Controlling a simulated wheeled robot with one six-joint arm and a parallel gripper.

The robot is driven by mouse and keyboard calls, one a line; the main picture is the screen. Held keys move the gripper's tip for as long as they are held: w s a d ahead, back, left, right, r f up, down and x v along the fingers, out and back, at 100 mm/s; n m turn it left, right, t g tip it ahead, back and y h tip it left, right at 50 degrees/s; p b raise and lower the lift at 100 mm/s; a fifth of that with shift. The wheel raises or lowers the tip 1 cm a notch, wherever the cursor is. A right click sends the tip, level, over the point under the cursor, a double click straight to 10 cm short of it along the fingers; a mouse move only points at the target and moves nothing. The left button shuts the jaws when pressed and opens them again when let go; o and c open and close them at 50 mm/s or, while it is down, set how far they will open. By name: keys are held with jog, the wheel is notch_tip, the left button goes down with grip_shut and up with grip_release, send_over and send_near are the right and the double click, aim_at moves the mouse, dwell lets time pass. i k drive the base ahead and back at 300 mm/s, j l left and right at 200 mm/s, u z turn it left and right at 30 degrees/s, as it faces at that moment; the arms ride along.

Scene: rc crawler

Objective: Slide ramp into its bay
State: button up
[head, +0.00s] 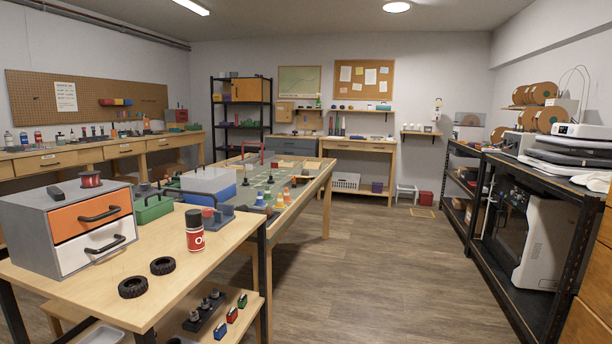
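My gripper is not in view. I cannot pick out the ramp or its bay with certainty at this distance. The long wooden table (318,184) in the middle of the room carries a green course surface (262,186) with small cones (286,194) and low pieces on it. A red frame-like piece (262,144) stands near the table's far end, beside light wooden parts too small to make out. A clear-topped blue box (209,182) and a green tray (152,207) stand at the near end and hide part of the table.
A black rack (520,210) with printers lines the right. Open wood floor (390,270) lies between the tables and this rack.

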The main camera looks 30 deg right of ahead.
aim_at(306, 164)
jog(key=i+l+z, duration=0.6)
jog(key=i, duration=0.45)
jog(key=i+l+z, duration=0.3)
jog(key=i, duration=0.25)
jog(key=i+z, duration=0.3)
jog(key=i, duration=1.95)
jog(key=i+u, duration=0.15)
jog(key=i, duration=0.7)
jog(key=i+l+u, duration=0.1)
jog(key=i, duration=0.7)
jog(key=i+l+u, duration=0.2)
jog(key=i+u, duration=0.15)
jog(key=i+l+u, duration=0.35)
jog(key=i, duration=0.15)
